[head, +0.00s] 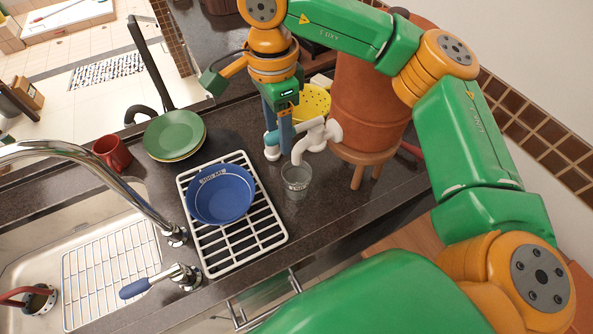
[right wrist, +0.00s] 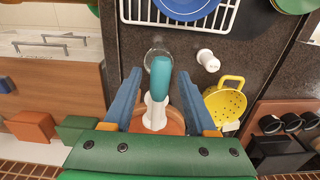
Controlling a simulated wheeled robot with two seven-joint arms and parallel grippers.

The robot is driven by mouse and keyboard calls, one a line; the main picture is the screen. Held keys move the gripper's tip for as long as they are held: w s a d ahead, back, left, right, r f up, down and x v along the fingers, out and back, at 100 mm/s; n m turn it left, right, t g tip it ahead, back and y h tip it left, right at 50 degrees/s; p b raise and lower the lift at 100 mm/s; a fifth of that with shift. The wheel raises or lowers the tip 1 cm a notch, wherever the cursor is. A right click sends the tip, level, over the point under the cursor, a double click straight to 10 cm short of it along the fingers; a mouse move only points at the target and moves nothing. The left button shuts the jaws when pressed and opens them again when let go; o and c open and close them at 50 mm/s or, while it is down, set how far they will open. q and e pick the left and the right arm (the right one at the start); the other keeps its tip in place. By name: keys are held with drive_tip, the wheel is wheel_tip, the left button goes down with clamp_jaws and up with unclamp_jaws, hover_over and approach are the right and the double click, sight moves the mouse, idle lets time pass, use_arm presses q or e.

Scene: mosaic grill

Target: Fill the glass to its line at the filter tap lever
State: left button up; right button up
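A clear glass (head: 296,177) stands upright on the dark counter under the white tap spout (head: 299,149) of the brown clay filter (head: 368,110). Markings show on its side, but I cannot tell its water level. In the right wrist view, the glass rim (right wrist: 152,50) is partly hidden behind the teal tap lever (right wrist: 161,78). My right gripper (head: 285,148) points down at the tap. Its two blue fingers stand apart on either side of the lever, with gaps visible between them and it. My left gripper is out of view.
A blue bowl (head: 221,195) sits on a white rack (head: 238,259) left of the glass. A yellow colander (head: 313,103) and a small white cylinder (right wrist: 208,60) stand near the tap. Green plates (head: 174,134), a red mug (head: 112,152) and the sink faucet (head: 120,185) lie farther left.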

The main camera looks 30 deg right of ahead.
clamp_jaws()
drive_tip(key=shift+d+r+p, duration=0.1)
drive_tip(key=shift+r+p, duration=0.65)
drive_tip(key=shift+r, duration=0.15)
idle(6.7)
